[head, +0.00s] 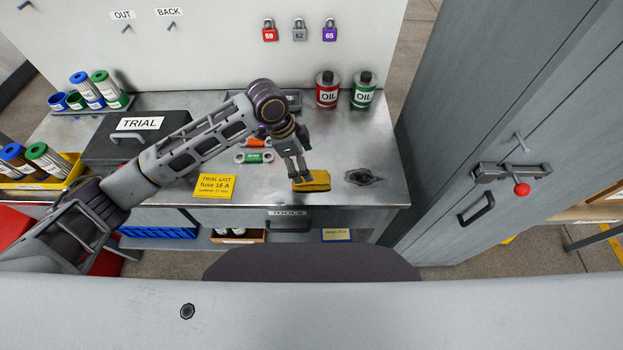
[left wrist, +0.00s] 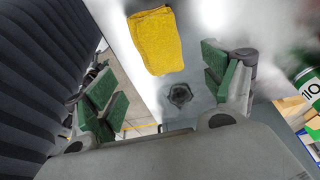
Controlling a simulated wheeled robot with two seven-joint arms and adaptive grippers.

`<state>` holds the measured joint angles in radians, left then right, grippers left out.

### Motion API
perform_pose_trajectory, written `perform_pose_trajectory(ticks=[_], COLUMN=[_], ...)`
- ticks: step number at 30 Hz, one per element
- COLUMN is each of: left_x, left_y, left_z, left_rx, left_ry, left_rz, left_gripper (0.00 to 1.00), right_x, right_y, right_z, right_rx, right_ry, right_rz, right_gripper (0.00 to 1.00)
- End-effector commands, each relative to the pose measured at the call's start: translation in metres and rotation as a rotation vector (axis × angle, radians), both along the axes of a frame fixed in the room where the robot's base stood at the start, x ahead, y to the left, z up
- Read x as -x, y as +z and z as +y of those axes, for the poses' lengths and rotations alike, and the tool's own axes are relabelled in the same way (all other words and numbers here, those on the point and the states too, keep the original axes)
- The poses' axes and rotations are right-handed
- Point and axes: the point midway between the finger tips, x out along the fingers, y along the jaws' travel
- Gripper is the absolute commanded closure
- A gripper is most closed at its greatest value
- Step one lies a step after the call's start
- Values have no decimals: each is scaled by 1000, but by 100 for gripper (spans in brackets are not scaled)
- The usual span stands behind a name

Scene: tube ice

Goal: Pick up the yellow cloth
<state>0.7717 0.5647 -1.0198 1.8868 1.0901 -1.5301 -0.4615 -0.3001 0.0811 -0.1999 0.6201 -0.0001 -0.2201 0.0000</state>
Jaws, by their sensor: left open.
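The yellow cloth (head: 314,181) lies folded on the metal workbench, near its front edge, in the head view. It also shows in the left wrist view (left wrist: 154,40) at the top middle, in full and seemingly flat. My left gripper (head: 298,178) is above the cloth's left part and hides some of it in the head view. In the left wrist view its green-padded fingers (left wrist: 160,90) are spread apart with nothing between them, and the cloth appears beyond them. I cannot tell the exact height of the fingers above the cloth. My right gripper is not in view.
A dark fitting (head: 363,177) sits on the bench right of the cloth. A yellow note (head: 214,187) lies to the left, and a green-and-white fuse (head: 254,157) lies behind. Red (head: 327,91) and green (head: 363,91) oil cans stand at the back. A grey cabinet (head: 480,130) stands right.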

Motion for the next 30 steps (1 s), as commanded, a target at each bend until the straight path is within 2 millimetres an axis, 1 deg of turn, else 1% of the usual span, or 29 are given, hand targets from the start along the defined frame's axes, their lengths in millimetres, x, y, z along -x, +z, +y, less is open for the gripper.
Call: perform_pose_trajectory(ticks=[3, 6, 10, 22, 26, 30], left_x=[0, 0, 0, 0, -1, -1], left_y=[-14, -21, -26, -29, -37, -52], left_z=[-5, -7, -9, -9, -11, -14], left_rx=[0, 1, 1, 0, 0, 0], left_ry=[0, -1, -2, -1, 0, 1], left_rz=[1, 0, -1, 0, 0, 1], left_gripper=[17, 17, 17, 17, 17, 17], right_x=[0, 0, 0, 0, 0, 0], right_y=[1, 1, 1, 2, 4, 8], right_z=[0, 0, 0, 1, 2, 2], right_rx=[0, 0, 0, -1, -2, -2], right_ry=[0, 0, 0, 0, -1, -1], right_rz=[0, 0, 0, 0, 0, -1], right_gripper=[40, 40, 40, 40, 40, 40])
